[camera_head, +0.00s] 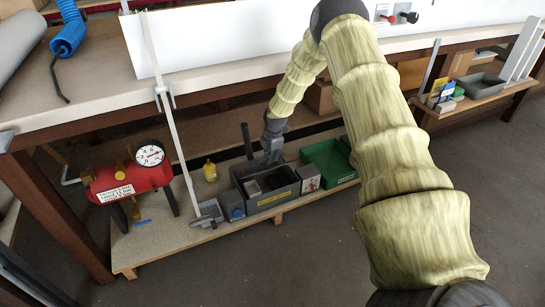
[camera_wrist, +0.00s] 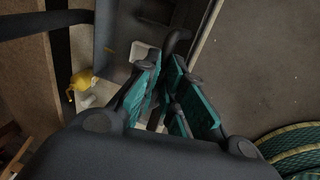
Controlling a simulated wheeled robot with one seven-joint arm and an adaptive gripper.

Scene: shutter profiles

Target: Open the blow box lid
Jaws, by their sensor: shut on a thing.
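The grey blow box (camera_head: 268,199), with a yellow label on its front, stands on the low shelf. Its inside shows from above, with a small pale tray (camera_head: 253,188) in it. In the wrist view the grey box (camera_wrist: 107,35) lies beyond the fingers. My gripper (camera_head: 272,156) is over the back of the box; in the wrist view its teal-padded fingers (camera_wrist: 167,85) are close together. A dark curved handle (camera_wrist: 179,40) shows at the fingertips. The gripper is shut on it, but the contact is partly hidden. I cannot clearly make out the lid's edges.
A green bin (camera_head: 327,165) and small boxes stand beside the blow box. A yellow bottle (camera_head: 210,172) and a red tank with a gauge (camera_head: 128,182) are to the left. The bench top (camera_head: 105,85) overhangs the shelf. The floor in front is clear.

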